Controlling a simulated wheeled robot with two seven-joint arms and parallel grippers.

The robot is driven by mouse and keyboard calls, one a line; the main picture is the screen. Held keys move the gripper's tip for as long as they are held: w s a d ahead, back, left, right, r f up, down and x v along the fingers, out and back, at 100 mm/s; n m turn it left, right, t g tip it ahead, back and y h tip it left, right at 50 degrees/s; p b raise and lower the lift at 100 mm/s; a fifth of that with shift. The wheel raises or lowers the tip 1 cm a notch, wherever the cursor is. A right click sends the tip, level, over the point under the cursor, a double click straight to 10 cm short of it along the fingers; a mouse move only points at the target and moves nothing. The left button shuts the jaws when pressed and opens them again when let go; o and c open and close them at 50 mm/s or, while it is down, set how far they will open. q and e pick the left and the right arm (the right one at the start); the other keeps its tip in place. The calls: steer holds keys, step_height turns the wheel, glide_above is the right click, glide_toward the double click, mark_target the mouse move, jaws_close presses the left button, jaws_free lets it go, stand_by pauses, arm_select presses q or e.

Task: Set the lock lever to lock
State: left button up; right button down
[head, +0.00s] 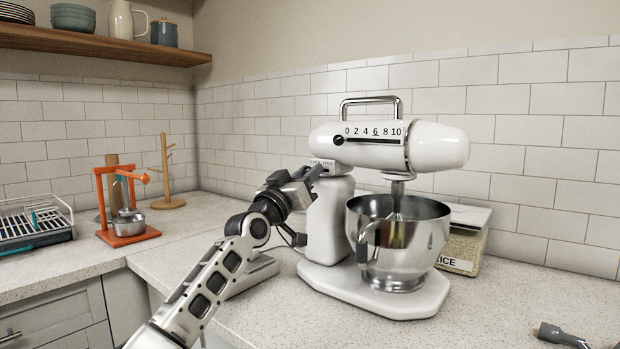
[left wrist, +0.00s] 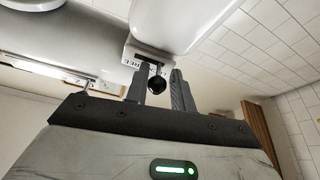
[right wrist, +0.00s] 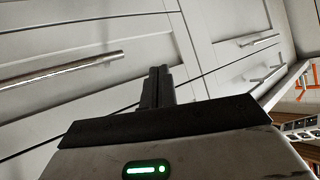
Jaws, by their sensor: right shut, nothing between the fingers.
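The white stand mixer (head: 325,225) stands on the counter with its head level and a steel bowl (head: 400,245) under it. A small label plate (head: 322,163) sits at the top of its column; its lettering is too small to read surely. The lock lever's black round knob (left wrist: 157,85) shows in the left wrist view in front of the plate (left wrist: 146,66). My left gripper (head: 313,172) is at the plate; in the left wrist view its fingers (left wrist: 158,88) are apart, one on each side of the knob. Contact is unclear. My right gripper (right wrist: 160,72) is shut and empty, facing cabinet fronts.
A rice container (head: 465,240) stands behind the bowl. A dark grey object (head: 563,336) lies at the lower right. An orange press (head: 122,240), a dish rack (head: 35,232) and a wooden stand (head: 166,200) are at left. The front right counter is mostly clear.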

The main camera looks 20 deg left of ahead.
arm_select(q)
steer(key=shift+o, duration=1.1)
steer(key=shift+a, duration=0.2)
steer(key=shift+d, duration=0.1)
steer(key=v, duration=1.6)
